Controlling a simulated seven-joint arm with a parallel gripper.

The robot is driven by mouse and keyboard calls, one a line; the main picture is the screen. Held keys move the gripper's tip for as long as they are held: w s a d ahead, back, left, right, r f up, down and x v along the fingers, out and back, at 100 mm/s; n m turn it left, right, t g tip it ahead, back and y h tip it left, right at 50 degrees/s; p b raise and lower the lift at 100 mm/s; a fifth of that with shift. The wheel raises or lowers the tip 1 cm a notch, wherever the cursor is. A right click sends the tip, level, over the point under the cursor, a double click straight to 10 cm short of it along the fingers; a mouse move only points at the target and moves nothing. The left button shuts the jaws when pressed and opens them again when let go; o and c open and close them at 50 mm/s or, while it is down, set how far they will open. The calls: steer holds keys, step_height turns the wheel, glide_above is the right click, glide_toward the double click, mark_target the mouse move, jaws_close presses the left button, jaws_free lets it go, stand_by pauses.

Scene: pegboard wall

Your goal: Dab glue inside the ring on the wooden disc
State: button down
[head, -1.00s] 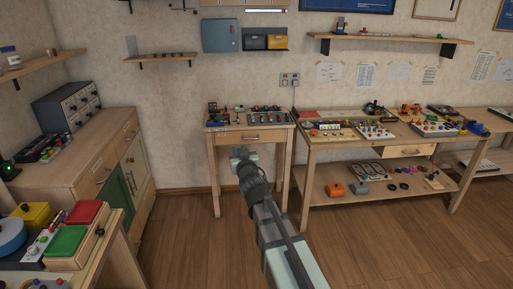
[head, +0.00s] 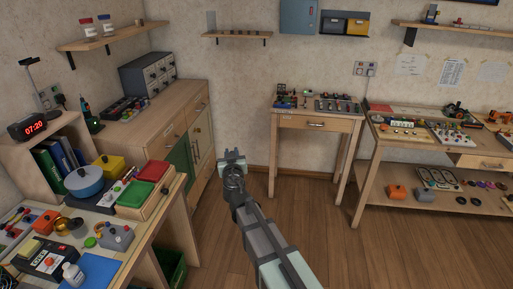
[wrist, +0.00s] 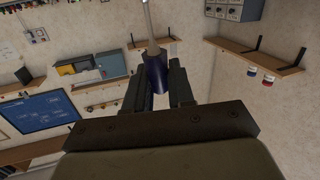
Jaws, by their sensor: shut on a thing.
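My gripper (head: 232,157) is over the floor between the left workbench and the small table, far from any surface. In the wrist view it is shut on a dark blue handle (wrist: 156,72) that has a thin pale shaft (wrist: 148,20). I cannot tell what kind of tool this is. I cannot make out the wooden disc or its ring in either view. A small white bottle (head: 72,273) stands on the left workbench; its label cannot be read.
The small table (head: 318,121) and the long bench (head: 408,142) stand at the right.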

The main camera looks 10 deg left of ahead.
steer(key=s+a+f, duration=0.2)
steer(key=s+a, duration=1)
steer(key=a, duration=0.3)
steer(key=s+a+f, duration=0.2)
steer(key=s+a, duration=0.9)
steer(key=a, duration=0.4)
steer(key=s+a+n+g, duration=0.1)
steer(key=s+a, duration=0.5)
steer(key=s, duration=0.5)
steer(key=s+a, duration=0.5)
steer(key=s, duration=0.5)
steer(key=s+h, duration=0.1)
steer(key=s, duration=1)
steer(key=shift+m, duration=0.3)
steer(key=shift+d+f, duration=0.15)
steer(key=shift+f, duration=1.2)
steer(key=shift+d+f, duration=0.15)
steer(key=shift+f, duration=1.15)
steer(key=shift+s+f, duration=0.1)
steer(key=shift+f, duration=0.45)
steer(key=shift+r, duration=2.5)
